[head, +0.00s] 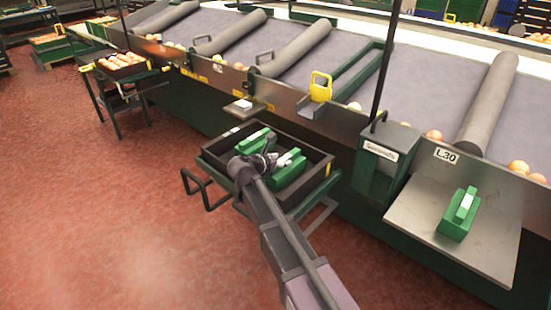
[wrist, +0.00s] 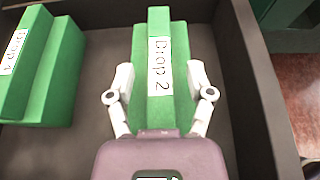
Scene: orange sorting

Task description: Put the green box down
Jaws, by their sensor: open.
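A green box labelled "Drop 2" (wrist: 180,82) stands on the floor of a black tray (head: 316,151). It also shows in the head view (head: 288,175), partly hidden by my arm. My gripper (wrist: 161,85) is open, with one finger on each side of the box's raised middle ridge. I cannot tell whether the fingers touch it. A third green box (head: 459,215) stands on a grey metal shelf at the right.
The tray rests on a dark frame (head: 196,188) in front of a sloped sorting conveyor (head: 345,60) with oranges. A dark green unit (head: 386,160) stands right of the tray. The tray's walls rise around the gripper. Red floor (head: 110,220) is clear at left.

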